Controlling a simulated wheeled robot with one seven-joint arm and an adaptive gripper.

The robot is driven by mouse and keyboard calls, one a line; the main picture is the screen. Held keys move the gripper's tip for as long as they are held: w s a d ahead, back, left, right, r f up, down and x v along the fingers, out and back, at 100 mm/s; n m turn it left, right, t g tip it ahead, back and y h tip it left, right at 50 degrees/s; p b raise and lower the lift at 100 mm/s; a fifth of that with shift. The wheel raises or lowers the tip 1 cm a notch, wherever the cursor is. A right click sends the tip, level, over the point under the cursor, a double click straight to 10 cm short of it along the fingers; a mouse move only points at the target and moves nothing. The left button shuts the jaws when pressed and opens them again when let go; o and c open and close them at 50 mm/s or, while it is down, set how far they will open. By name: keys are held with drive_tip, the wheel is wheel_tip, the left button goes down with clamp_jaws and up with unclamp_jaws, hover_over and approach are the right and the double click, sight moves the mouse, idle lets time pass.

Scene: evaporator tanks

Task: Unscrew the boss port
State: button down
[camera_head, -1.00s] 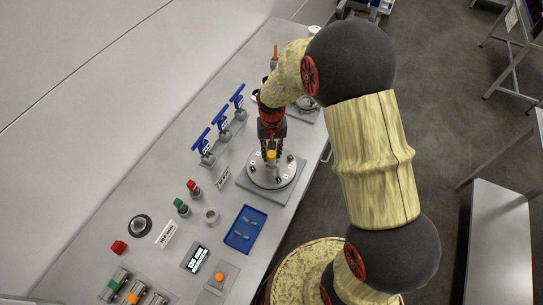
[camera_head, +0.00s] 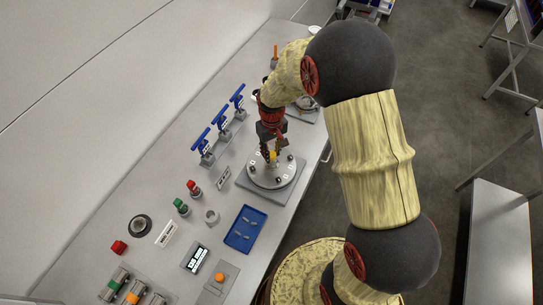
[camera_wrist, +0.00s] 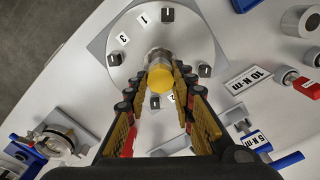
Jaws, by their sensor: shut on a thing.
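The boss port is a metal fitting with a yellow cap (camera_wrist: 161,78) at the middle of a round grey flange plate (camera_wrist: 196,36). The plate has several dark bolts and number labels around it. In the head view the yellow cap (camera_head: 273,156) shows just below my gripper (camera_head: 271,147), above the flange plate (camera_head: 262,180). In the wrist view my gripper (camera_wrist: 160,82) has a finger on each side of the fitting and is shut on it. Whether the fitting's threads are still engaged cannot be told, as its base is partly hidden.
Blue-handled tools (camera_head: 219,122) stand in a row to the left. Red and green buttons (camera_head: 187,198) and a grey ring (camera_head: 211,216) sit nearby. A clamp fixture (camera_wrist: 60,140) shows lower left in the wrist view.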

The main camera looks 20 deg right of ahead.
drive_tip(key=n, duration=0.5)
drive_tip(key=c, duration=1.8)
unclamp_jaws()
drive_tip(key=shift+w, duration=0.1)
